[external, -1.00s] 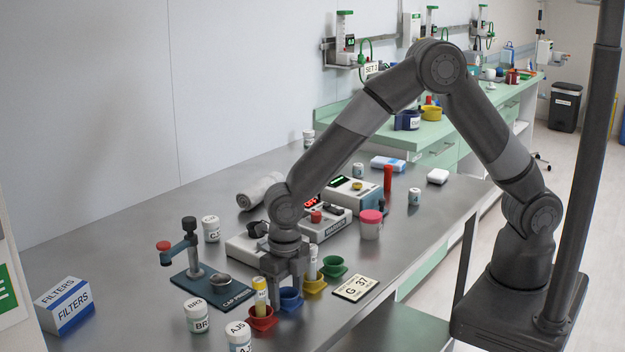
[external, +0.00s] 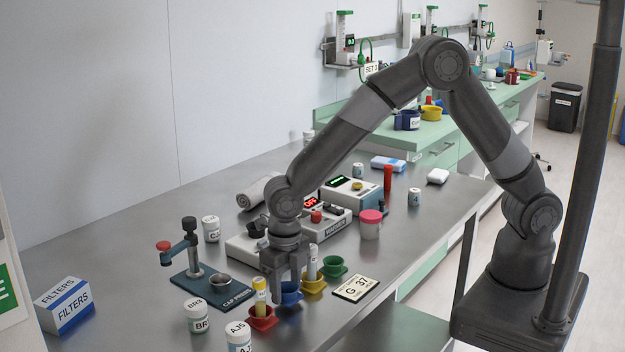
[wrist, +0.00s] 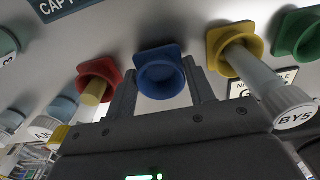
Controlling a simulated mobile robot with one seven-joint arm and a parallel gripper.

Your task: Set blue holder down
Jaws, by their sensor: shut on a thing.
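The blue holder (external: 290,296) is a small cup on a square base, empty as seen from above. My gripper (external: 285,284) points down with its fingers either side of it, shut on it. The wrist view shows the blue holder (wrist: 160,74) between my two fingers. It is in the row between the red holder (external: 262,322) and the yellow holder (external: 314,286). I cannot tell whether its base touches the bench.
The red holder carries a yellow-topped tube (external: 260,290), the yellow one a white-capped tube (external: 312,262). A green holder (external: 334,268) and a card (external: 356,289) are to the right. A cap press (external: 215,285) stands at left, with jars (external: 197,312) in front.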

